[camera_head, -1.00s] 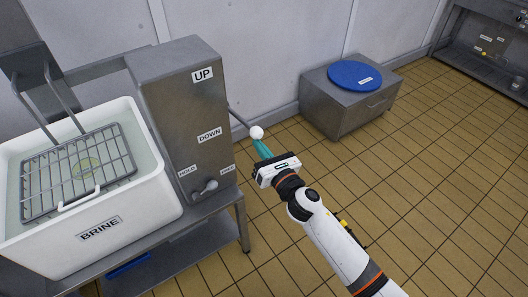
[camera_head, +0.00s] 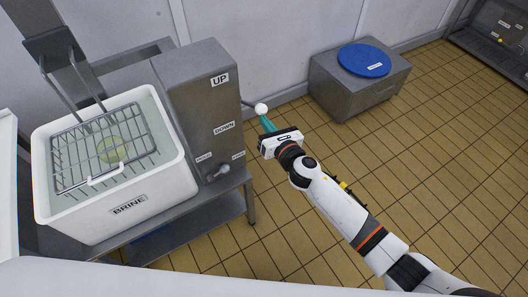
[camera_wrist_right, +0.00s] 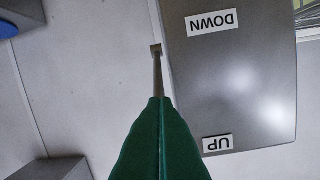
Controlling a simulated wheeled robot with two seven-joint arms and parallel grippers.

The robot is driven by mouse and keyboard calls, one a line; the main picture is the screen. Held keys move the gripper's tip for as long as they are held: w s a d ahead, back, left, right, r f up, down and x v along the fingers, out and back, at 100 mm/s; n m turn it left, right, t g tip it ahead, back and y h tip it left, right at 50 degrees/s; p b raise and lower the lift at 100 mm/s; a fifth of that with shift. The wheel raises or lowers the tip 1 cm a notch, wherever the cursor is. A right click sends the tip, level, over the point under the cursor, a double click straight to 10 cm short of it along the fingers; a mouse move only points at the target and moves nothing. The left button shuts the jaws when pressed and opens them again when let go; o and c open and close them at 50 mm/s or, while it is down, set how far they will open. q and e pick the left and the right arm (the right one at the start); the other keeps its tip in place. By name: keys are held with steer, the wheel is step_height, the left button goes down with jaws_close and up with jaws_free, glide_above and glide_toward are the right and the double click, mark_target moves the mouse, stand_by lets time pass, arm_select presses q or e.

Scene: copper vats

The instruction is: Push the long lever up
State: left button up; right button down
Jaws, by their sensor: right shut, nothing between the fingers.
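The long lever (camera_head: 248,103) is a thin dark rod with a white ball knob (camera_head: 261,109), sticking out from the right side of the grey metal box. The knob is at a height between the UP label (camera_head: 219,79) and the DOWN label (camera_head: 224,128). My right gripper (camera_head: 267,122) is shut, its teal fingers just below the knob, seemingly touching it. In the right wrist view the rod (camera_wrist_right: 158,75) runs from its pivot to behind my green fingers (camera_wrist_right: 160,140), which hide the knob. My left gripper is not in view.
A white BRINE tub (camera_head: 128,222) with a wire basket (camera_head: 75,165) stands left of the grey box (camera_head: 195,90). A short lever (camera_head: 222,170) is low on the box front. A steel cabinet (camera_head: 350,95) with a blue lid (camera_head: 364,60) stands at the back. Tiled floor at right is clear.

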mark_target(259, 106)
steer(key=w+r+p, duration=0.1)
steer(key=r, duration=0.1)
steer(key=w+a+r+p, duration=0.1)
steer(key=r, duration=0.2)
steer(key=w+a+r+p, duration=0.1)
steer(key=r+p, duration=0.1)
steer(key=shift+w+a+r, duration=0.1)
steer(key=shift+a+r, duration=0.05)
steer(key=w+a+r+p, duration=0.1)
steer(key=w+a+r, duration=0.3)
steer(key=w, duration=0.1)
steer(key=shift+w+r, duration=0.15)
steer(key=shift+r, duration=0.1)
